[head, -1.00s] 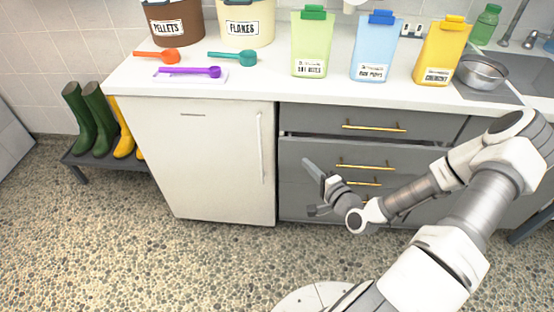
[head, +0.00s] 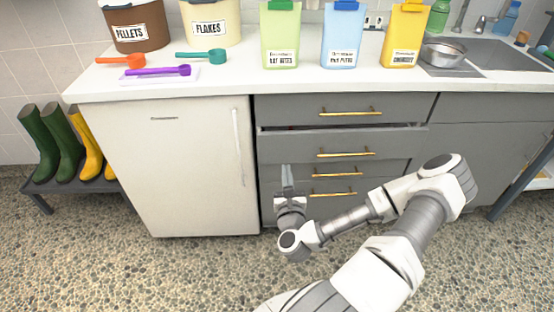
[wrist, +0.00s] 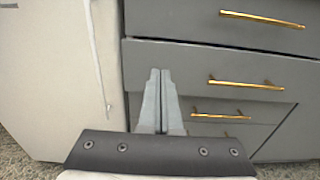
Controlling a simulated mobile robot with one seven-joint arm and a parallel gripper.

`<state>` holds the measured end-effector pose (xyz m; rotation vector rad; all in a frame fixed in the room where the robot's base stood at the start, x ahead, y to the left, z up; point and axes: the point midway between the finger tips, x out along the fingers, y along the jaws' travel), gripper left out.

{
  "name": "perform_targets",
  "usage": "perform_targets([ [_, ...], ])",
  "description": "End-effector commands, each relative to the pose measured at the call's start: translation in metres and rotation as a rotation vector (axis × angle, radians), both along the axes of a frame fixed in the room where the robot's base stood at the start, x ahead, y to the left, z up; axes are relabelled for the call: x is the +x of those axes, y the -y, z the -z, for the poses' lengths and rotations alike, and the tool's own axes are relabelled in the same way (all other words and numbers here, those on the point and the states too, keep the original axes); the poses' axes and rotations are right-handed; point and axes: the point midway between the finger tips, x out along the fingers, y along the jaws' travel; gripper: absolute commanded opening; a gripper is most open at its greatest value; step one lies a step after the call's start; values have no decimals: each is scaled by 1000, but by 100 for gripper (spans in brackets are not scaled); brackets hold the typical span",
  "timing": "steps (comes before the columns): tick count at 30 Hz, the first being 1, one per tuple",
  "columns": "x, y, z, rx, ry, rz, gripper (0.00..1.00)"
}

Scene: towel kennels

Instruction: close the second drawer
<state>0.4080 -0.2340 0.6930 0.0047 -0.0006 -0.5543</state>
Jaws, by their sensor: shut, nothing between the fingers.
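The second drawer (head: 390,145) of the grey cabinet stands partly open in the head view. Its front juts out, and a dark gap shows along its top edge. It has a gold bar handle (head: 346,153). In the wrist view the drawer front (wrist: 185,62) and its handle (wrist: 246,84) lie beyond and to the right of my fingers. My gripper (head: 287,168) is shut and empty, fingers pointing toward the left part of the drawer fronts. It also shows in the wrist view (wrist: 160,75). I cannot tell whether the fingertips touch the second drawer.
The top drawer (head: 290,108) looks shut, as do the lower drawers. A white fridge-like cabinet (head: 175,180) stands to the left. The counter (head: 240,78) above holds bins, scoops and several containers. Boots (head: 60,145) stand on a low rack at far left. The pebbled floor in front is clear.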

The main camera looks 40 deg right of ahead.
Motion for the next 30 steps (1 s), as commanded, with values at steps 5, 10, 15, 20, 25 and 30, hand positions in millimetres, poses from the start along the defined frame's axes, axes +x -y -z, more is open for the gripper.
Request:
perform_targets([
  [5,26,16,0,-8,1,-2,0],
  [10,59,35,1,-8,1,-4,0],
  [15,87,52,1,-7,0,-4,0],
  [20,105,63,1,-7,-1,-4,0],
  [25,113,68,-1,-5,-1,-4,0],
  [30,114,68,-1,-4,-1,-5,0],
])
